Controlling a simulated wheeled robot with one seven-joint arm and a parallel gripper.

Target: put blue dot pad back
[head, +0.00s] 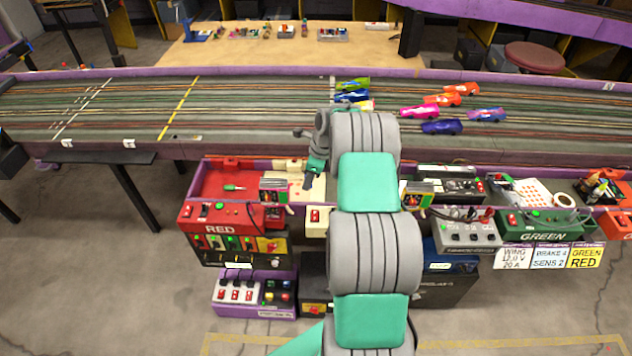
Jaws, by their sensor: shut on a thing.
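My gripper (309,182) is at the end of my grey and teal arm, pointing down over the cream-coloured tray section (293,190) beside the red tray. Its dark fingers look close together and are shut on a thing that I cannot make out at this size. I cannot pick out a blue dot pad anywhere in the head view. A white sheet with orange-red dots (531,192) lies in the green station at the right. My arm hides the middle of the trays.
The slot track (240,110) runs across behind the trays, with several toy cars near its middle right, such as a dark blue car (442,127). A red control box (222,217) and a green control box (543,224) stand at the front. A small controller (274,190) sits left of my gripper.

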